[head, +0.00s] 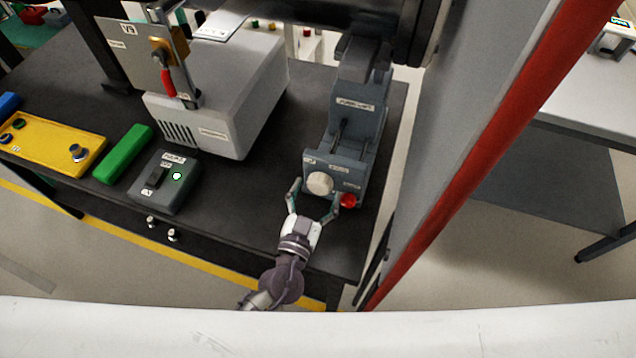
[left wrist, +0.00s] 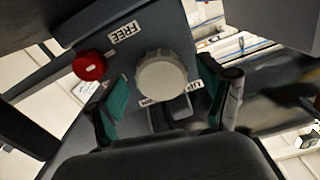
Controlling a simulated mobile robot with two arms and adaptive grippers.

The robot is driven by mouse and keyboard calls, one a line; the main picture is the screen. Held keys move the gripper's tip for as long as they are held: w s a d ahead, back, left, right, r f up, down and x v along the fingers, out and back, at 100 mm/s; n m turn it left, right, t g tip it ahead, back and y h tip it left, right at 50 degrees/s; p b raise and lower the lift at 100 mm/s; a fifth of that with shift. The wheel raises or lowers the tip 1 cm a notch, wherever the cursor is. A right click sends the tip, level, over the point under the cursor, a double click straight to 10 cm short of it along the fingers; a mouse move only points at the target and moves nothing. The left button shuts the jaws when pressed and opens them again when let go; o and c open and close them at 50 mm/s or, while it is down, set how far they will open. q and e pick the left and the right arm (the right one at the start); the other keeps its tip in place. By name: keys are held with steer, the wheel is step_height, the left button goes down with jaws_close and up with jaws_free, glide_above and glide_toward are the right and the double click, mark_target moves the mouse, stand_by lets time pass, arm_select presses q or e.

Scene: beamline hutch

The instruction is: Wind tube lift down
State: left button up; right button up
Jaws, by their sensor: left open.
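The tube lift (head: 352,120) is a dark grey-blue unit with a label on its upper face, at the right end of the black table. On its front are a round cream knob (head: 320,183) and a small red knob (head: 348,200). My left gripper (head: 318,198) is open, with its fingers on either side of the cream knob. In the left wrist view the cream knob (left wrist: 161,76) sits ahead between the green-padded fingers, and the red knob (left wrist: 88,65) lies to the left by a "FREE" label. I cannot tell whether the fingers touch the knob. My right gripper is not in view.
A light grey machine (head: 225,90) stands behind. A red-edged grey post (head: 470,160) rises close on the right.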

arm_select(q)
steer(key=shift+w+d, duration=0.2)
steer(key=shift+w, duration=0.4)
steer(key=c, duration=1.1)
steer(key=shift+c, duration=0.2)
